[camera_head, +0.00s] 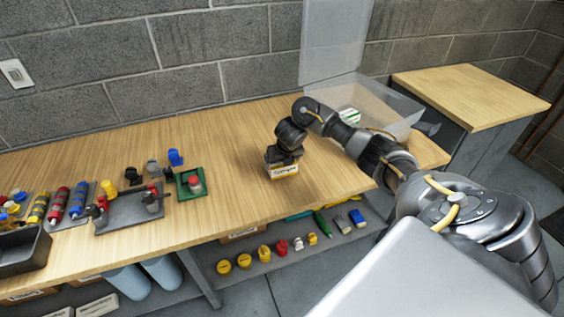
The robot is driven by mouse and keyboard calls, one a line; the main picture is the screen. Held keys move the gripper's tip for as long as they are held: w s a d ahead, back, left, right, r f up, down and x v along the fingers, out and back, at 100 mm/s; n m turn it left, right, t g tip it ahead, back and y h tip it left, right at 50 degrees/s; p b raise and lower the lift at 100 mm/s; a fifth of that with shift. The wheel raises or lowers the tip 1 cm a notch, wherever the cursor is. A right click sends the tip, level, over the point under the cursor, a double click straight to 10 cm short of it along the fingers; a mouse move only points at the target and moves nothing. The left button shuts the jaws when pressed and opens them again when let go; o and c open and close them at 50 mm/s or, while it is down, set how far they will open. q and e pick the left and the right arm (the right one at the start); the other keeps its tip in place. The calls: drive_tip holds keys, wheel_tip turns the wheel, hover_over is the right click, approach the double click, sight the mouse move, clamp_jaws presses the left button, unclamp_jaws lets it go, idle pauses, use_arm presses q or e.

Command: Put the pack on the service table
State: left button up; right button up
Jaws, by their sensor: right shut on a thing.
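A small pack (284,170) with a white and yellow label is at the middle of the long wooden table (245,135). My right gripper (283,157) is shut on the pack from above. I cannot tell whether the pack touches the table top or hangs just over it. A separate wooden-topped table (470,92) stands at the far right and its top is bare; it may be the service table. My left gripper is not in view.
A clear open-lidded box (390,100) with a green-and-white pack (350,117) stands behind my right arm. A grey tray (130,212), a green pad (190,183) and several coloured parts fill the left. A lower shelf (290,258) holds small items.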

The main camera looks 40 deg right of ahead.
drive_tip(key=o, duration=0.8)
drive_tip(key=shift+r+p, duration=0.35)
drive_tip(key=shift+r, duration=0.05)
drive_tip(key=p+v, duration=0.6)
drive_tip(key=v, duration=0.5)
drive_tip(key=shift+s+a+r, duration=0.1)
drive_tip(key=shift+a, duration=0.05)
